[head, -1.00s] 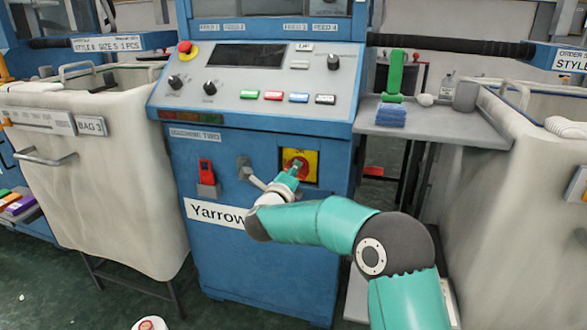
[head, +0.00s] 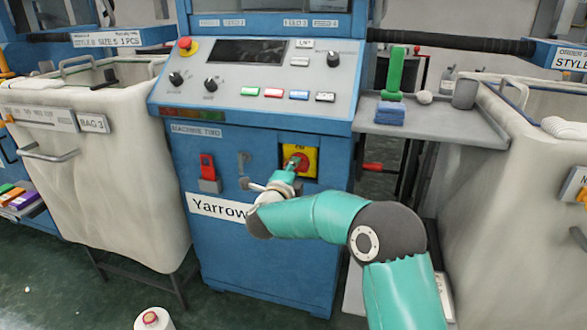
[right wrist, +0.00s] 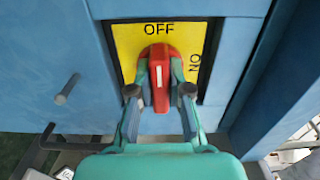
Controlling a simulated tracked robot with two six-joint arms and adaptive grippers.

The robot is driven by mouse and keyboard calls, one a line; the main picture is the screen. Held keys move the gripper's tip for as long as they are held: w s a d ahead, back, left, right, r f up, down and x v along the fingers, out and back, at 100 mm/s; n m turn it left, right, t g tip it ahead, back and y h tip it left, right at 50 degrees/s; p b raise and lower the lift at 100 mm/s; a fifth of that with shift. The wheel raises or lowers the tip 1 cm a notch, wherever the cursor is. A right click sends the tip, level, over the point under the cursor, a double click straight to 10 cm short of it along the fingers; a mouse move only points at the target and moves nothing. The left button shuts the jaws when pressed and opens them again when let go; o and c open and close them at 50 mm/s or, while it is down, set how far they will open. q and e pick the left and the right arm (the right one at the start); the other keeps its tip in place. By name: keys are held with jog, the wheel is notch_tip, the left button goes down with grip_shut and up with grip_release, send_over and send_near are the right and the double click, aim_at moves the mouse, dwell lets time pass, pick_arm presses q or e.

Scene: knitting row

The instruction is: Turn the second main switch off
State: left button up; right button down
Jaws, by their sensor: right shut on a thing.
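The main switch on the blue machine labelled MACHINE TWO is a red knob (right wrist: 158,55) on a yellow plate (head: 311,165). In the right wrist view the plate reads OFF at the top and ON at the right. The knob's white line stands upright, in line with OFF. My right gripper (head: 292,165) is shut on the knob, with one finger on each side of it (right wrist: 160,90). The fingers hide part of the knob in the head view. My left gripper is not in view.
A red switch (head: 207,168) sits left on the same panel, near a grey peg (head: 245,183). The control panel (head: 262,110) with buttons is above. Pale fabric bins stand on both sides.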

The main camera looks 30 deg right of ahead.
jog(key=shift+w+a+f, duration=0.1)
jog(key=shift+a+f, duration=0.1)
jog(key=c, duration=1.1)
grip_release()
jog(key=shift+d+r, duration=0.1)
jog(key=v, duration=1.2)
